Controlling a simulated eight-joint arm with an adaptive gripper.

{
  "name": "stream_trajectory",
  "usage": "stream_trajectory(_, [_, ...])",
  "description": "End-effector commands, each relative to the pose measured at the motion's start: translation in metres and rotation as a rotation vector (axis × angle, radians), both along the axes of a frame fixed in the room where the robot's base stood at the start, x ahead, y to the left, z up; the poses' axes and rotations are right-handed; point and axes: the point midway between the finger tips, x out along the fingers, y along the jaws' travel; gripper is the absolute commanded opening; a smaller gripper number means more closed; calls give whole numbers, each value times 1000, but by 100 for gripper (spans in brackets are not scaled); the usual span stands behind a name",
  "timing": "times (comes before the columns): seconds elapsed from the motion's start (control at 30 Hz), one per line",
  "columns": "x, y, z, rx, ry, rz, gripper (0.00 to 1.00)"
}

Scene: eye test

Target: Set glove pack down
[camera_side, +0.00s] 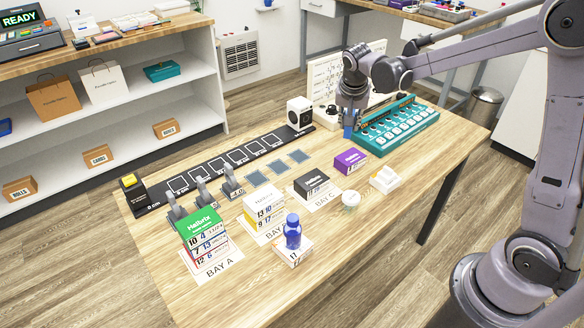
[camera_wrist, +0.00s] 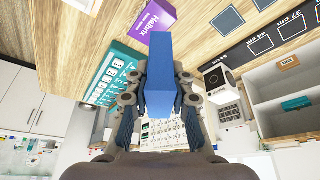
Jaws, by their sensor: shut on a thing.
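My gripper (camera_side: 350,121) is over the far part of the wooden table (camera_side: 190,293), left of the teal rack. It is shut on a blue box-shaped pack, taken as the glove pack (camera_side: 348,132), which points down from the fingers. I cannot tell whether the pack's lower end touches the table. In the wrist view my gripper (camera_wrist: 161,82) has one finger on each side of the plain blue pack (camera_wrist: 172,50). No label shows on it.
The teal rack (camera_side: 408,133) stands right of my gripper and a white cube device (camera_side: 299,111) left. A black marked board (camera_side: 168,187) runs along the back edge. Purple (camera_side: 350,160), black (camera_side: 312,185) and green boxes (camera_side: 198,222) and a blue bottle (camera_side: 292,232) stand nearer.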

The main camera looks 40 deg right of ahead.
Motion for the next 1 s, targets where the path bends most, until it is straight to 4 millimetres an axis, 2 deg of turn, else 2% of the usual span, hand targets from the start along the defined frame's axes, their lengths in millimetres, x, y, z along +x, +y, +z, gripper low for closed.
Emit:
stream_trajectory(0.03, [9, 26, 0, 0, 0, 51, 3])
stream_trajectory(0.2, [25, 104, 0, 0, 0, 195, 3])
stream_trajectory(0.47, [27, 226, 0, 0, 0, 409, 3])
stream_trajectory(0.67, [9, 317, -1, -1, 0, 572, 3])
stream_trajectory(0.8, [-13, 379, -1, -1, 0, 684, 3])
stream_trajectory(0.9, [-32, 418, -1, -1, 0, 758, 3])
stream_trajectory(1.0, [-50, 450, -1, -1, -1, 819, 3])
